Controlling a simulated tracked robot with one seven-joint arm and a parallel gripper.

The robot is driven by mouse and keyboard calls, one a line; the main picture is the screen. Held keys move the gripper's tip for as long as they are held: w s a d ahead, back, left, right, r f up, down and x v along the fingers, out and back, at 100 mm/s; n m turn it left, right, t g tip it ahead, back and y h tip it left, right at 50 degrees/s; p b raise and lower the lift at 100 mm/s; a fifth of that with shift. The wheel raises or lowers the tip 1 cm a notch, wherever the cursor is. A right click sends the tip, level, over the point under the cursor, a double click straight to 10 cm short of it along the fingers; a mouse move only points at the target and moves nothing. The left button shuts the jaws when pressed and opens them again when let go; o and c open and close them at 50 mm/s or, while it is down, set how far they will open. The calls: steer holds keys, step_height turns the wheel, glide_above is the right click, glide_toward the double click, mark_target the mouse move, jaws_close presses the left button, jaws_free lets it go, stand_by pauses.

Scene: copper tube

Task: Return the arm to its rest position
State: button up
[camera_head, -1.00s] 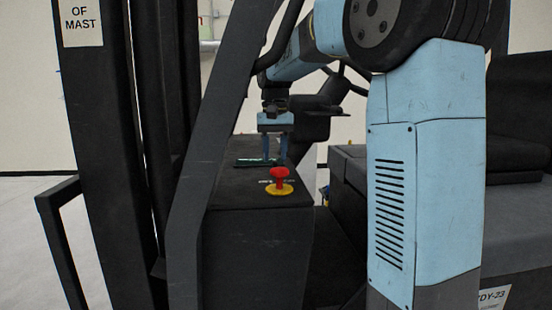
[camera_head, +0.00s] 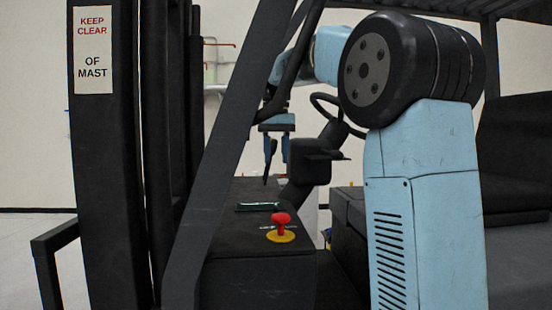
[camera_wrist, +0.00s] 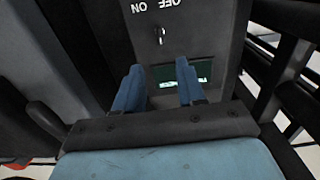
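My light-blue arm shows at the right in the head view, bent over at its large dark joint. My gripper (camera_head: 277,158) hangs fingers-down above the dark console (camera_head: 240,240), clear of its top. In the wrist view, the two blue fingers of my gripper (camera_wrist: 160,82) are apart, with nothing held between them. A key switch (camera_wrist: 160,36) sits on the console beyond the fingertips, beside OFF and ON lettering. A green display (camera_wrist: 199,74) lies partly behind the right finger; it also shows on the console top in the head view (camera_head: 258,206).
A red emergency button (camera_head: 281,221) on a yellow base stands at the console's near side. A steering wheel and column (camera_head: 318,160) are right of my gripper. Dark mast posts (camera_head: 103,160) and a slanted frame bar (camera_head: 225,130) stand left. A seat (camera_head: 515,150) is at right.

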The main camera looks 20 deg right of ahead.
steer(key=s+f+t, duration=0.2)
steer(key=s+f, duration=0.4)
steer(key=s, duration=0.3)
steer(key=s+f+n+t, duration=0.1)
steer(key=s+f, duration=0.6)
steer(key=s, duration=0.3)
steer(key=s+d+f+n+t, duration=0.1)
steer(key=s+f+t, duration=0.1)
steer(key=s+f, duration=0.4)
steer(key=s, duration=0.3)
steer(key=shift+s+f+t, duration=0.3)
steer(key=shift+s+f, duration=0.05)
